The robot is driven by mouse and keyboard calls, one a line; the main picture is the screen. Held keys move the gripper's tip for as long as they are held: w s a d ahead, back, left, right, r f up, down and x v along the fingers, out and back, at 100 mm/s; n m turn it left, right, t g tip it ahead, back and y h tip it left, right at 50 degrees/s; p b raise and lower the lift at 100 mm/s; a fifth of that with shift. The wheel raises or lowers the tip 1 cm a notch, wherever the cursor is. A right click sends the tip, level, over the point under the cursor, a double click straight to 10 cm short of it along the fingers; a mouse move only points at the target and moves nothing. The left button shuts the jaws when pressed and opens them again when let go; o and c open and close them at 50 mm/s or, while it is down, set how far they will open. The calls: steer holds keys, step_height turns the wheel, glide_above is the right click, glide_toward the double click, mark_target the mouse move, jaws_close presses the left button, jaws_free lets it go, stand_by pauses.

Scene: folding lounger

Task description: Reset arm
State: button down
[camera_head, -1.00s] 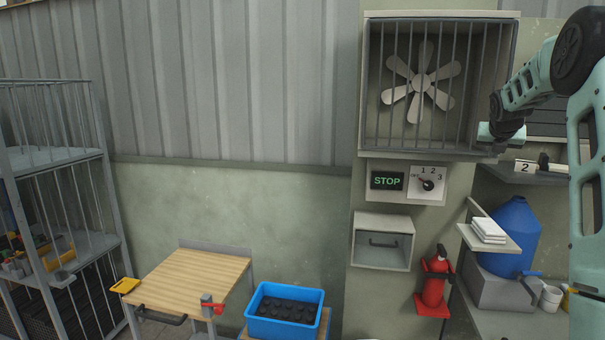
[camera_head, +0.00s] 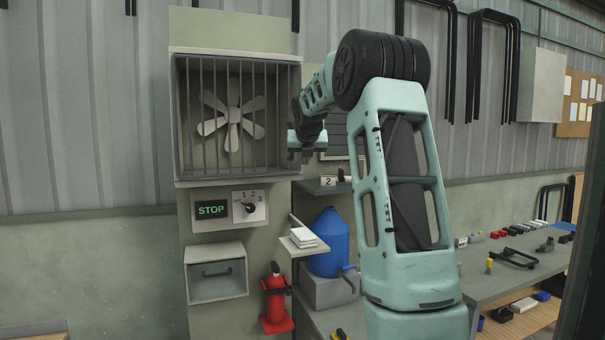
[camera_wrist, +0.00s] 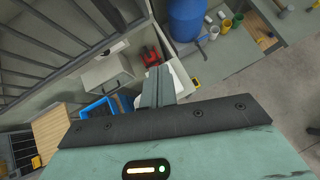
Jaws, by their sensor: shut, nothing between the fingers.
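My arm rises in the middle of the head view and bends left at the top. My gripper (camera_head: 303,155) hangs at its end, in front of the lower right edge of the fan cage in the picture. It appears small there. In the wrist view my gripper (camera_wrist: 160,84) shows as two grey-green fingers pressed together, shut and holding nothing. The gap between the gripper and the cage cannot be judged.
The barred fan cage (camera_head: 182,120) is on the wall above a STOP panel (camera_head: 211,209) and a handled box (camera_head: 216,288). A shelf with white blocks (camera_head: 303,237), a blue barrel (camera_head: 328,243) and a red extinguisher (camera_head: 275,300) are below. A cluttered workbench (camera_head: 480,283) extends right.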

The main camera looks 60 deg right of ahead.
steer(key=shift+s+d+b+v, duration=0.1)
steer(key=shift+s+b+v, duration=0.1)
steer(key=shift+v, duration=0.55)
steer(key=shift+s+d+b+v, duration=0.1)
steer(key=shift+b+v, duration=0.1)
steer(key=shift+v, duration=0.6)
